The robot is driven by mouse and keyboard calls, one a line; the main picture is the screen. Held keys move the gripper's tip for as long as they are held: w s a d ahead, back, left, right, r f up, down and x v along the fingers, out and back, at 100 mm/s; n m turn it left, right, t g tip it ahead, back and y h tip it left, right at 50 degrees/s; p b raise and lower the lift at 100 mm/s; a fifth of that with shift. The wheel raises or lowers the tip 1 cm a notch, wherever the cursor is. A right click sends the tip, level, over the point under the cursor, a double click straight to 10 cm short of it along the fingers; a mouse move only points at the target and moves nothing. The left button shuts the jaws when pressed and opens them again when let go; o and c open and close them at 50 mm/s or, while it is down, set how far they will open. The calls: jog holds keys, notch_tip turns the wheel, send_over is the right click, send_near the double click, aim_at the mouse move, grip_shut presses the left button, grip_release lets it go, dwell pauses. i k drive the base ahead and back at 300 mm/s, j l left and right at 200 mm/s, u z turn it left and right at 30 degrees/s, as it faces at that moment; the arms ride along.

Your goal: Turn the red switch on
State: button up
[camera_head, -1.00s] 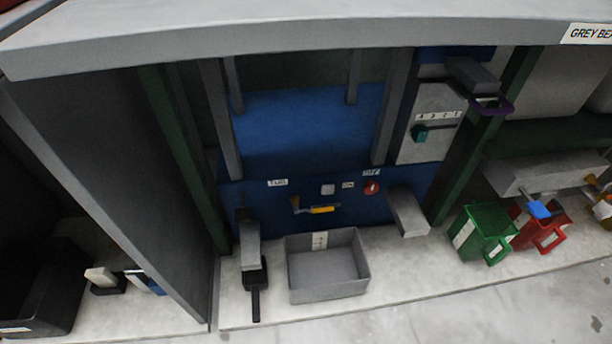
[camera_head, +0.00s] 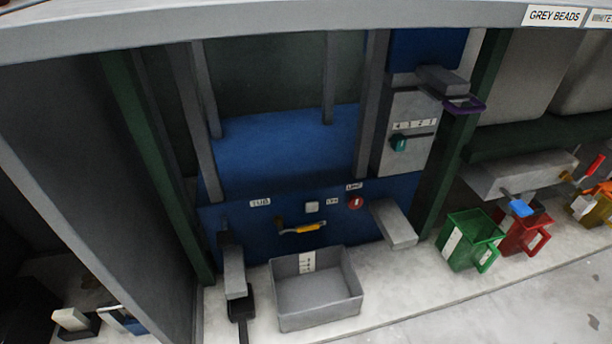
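The red switch (camera_head: 356,203) is a small round red knob with a pale mark on it. It sits on the blue front panel (camera_head: 250,235) of the press, below a small white label (camera_head: 354,186) and right of another small label (camera_head: 332,202). The mark is too small for me to tell whether the switch is on or off. My gripper is not in view.
A grey open bin (camera_head: 320,295) stands on the shelf below the panel. Grey blocks jut out at left (camera_head: 234,272) and right (camera_head: 394,224). A green jug (camera_head: 470,240) and a red jug (camera_head: 525,232) stand to the right. A dark green post (camera_head: 465,140) flanks the press.

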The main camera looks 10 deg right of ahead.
aim_at(354, 201)
jog(key=i+l+u, duration=0.15)
jog(key=l, duration=0.3)
jog(key=i+l+u, duration=0.15)
jog(key=l, duration=0.3)
jog(key=i+l+u, duration=0.15)
jog(key=l, duration=0.3)
jog(key=i+l+u, duration=0.15)
jog(key=l, duration=0.35)
jog(key=k, duration=0.05)
